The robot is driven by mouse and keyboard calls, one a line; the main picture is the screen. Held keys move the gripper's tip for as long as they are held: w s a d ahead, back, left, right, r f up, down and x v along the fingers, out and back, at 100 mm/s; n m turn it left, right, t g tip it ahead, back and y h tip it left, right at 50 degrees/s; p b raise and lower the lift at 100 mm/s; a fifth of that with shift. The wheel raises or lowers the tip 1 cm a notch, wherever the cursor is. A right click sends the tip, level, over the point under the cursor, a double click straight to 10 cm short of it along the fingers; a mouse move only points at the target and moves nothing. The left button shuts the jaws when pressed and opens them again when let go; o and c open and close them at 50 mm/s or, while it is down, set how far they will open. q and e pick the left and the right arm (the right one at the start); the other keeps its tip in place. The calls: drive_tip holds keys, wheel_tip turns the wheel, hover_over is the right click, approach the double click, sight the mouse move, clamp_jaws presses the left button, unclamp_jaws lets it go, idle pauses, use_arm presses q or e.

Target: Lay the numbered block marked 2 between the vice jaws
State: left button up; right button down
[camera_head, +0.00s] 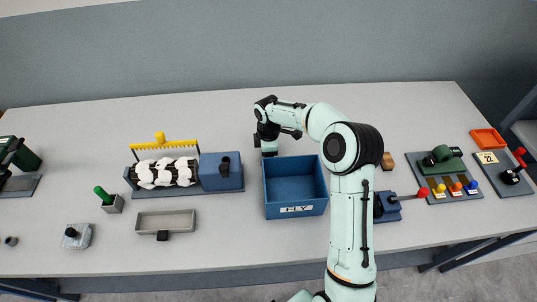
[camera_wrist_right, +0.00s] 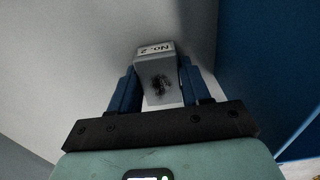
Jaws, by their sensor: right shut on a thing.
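The grey block marked "No. 2" (camera_wrist_right: 157,86) is held between the blue fingers of my right gripper (camera_wrist_right: 160,76) in the right wrist view. Its label faces away from the palm, and a dark round spot marks its near face. In the head view my right gripper (camera_head: 268,149) points down just behind the blue bin, at its left rear corner; the block is not distinguishable there. A blue device with a red-ended handle (camera_head: 385,208), which looks like the vice, is partly hidden behind my right arm; its jaws cannot be made out. My left gripper is not in view.
The blue bin labelled "FLY" (camera_head: 294,210) stands beside the gripper. A brown block (camera_head: 388,161) lies right of my arm. A roller machine (camera_head: 220,172) and grey tray (camera_head: 166,222) are left; a panel with coloured knobs (camera_head: 452,188) is right. The table's rear strip is clear.

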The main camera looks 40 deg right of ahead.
drive_tip(key=c, duration=0.9)
unclamp_jaws()
drive_tip(key=shift+f, duration=0.15)
drive_tip(key=shift+c, duration=0.2)
drive_tip(key=o, duration=0.4)
drive_tip(key=shift+o, duration=0.2)
